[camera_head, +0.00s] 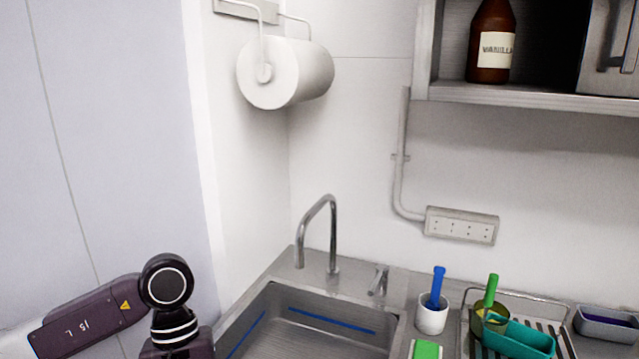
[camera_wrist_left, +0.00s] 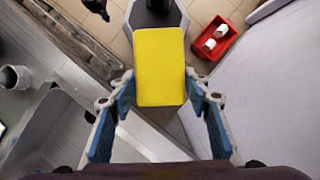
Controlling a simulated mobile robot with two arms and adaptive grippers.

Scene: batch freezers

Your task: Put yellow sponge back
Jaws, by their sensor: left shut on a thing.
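The yellow sponge (camera_wrist_left: 160,67) shows in the left wrist view as a flat upright block. My left gripper (camera_wrist_left: 158,88) is shut on it, with one blue-padded finger at each side edge. In the head view only part of my left arm shows at the lower left; its gripper and the yellow sponge are out of that picture. A green sponge or block (camera_head: 427,349) lies on the counter right of the sink (camera_head: 283,290), cut off by the bottom edge. My right gripper is not in view.
A tap (camera_head: 331,235) stands behind the sink. Right of it are a white cup (camera_head: 432,319) with a blue-handled brush, a drying rack (camera_head: 467,340) with a teal container (camera_head: 520,340), and a grey tray (camera_head: 607,322). A red crate (camera_wrist_left: 232,27) is on the floor.

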